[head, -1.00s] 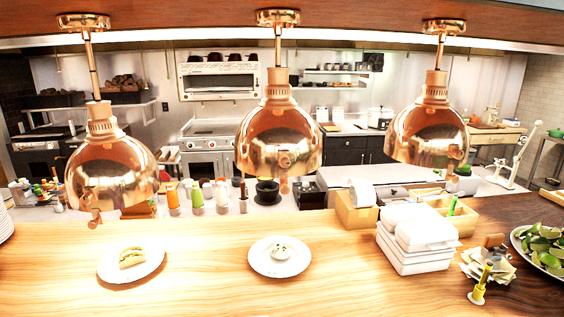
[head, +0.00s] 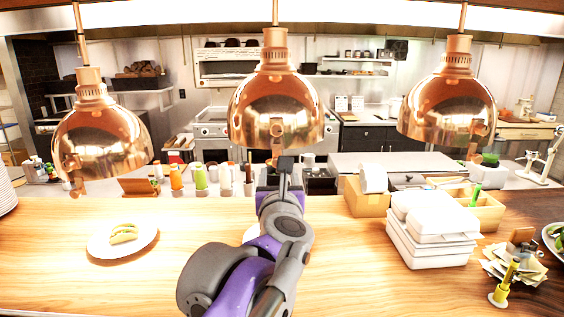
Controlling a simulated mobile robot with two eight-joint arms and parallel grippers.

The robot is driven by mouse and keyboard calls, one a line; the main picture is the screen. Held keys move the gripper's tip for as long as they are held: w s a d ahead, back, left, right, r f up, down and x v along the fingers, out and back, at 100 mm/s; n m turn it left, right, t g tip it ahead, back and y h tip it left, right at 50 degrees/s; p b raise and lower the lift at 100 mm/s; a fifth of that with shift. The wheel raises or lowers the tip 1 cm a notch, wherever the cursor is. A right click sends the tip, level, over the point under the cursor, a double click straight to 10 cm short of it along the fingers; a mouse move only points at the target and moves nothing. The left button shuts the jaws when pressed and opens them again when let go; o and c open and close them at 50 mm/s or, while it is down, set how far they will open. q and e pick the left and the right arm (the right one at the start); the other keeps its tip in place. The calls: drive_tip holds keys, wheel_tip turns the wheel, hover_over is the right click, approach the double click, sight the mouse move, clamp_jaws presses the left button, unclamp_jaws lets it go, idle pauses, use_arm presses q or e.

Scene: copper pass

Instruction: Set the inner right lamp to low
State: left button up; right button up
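Three copper dome lamps hang over the counter: a left one (head: 101,140), a middle one (head: 277,108) and a right one (head: 449,105). Each has a small copper knob at its lower rim. Which one counts as inner right is not clear, as the row may run on outside the picture. My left gripper (head: 285,168) is raised on a purple and grey arm, just below the middle lamp's knob (head: 277,148). It looks close to that knob, but contact cannot be told. Its fingers are seen nearly edge-on, so their opening is unclear. My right gripper is not in view.
A plate with a taco (head: 122,238) stands on the wooden counter (head: 340,270). Another plate (head: 250,234) is mostly hidden behind my arm. Bottles line the back.

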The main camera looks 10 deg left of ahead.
use_arm(q)
drive_tip(key=p+x, duration=0.1)
drive_tip(key=x, duration=0.9)
clamp_jaws()
idle(1.2)
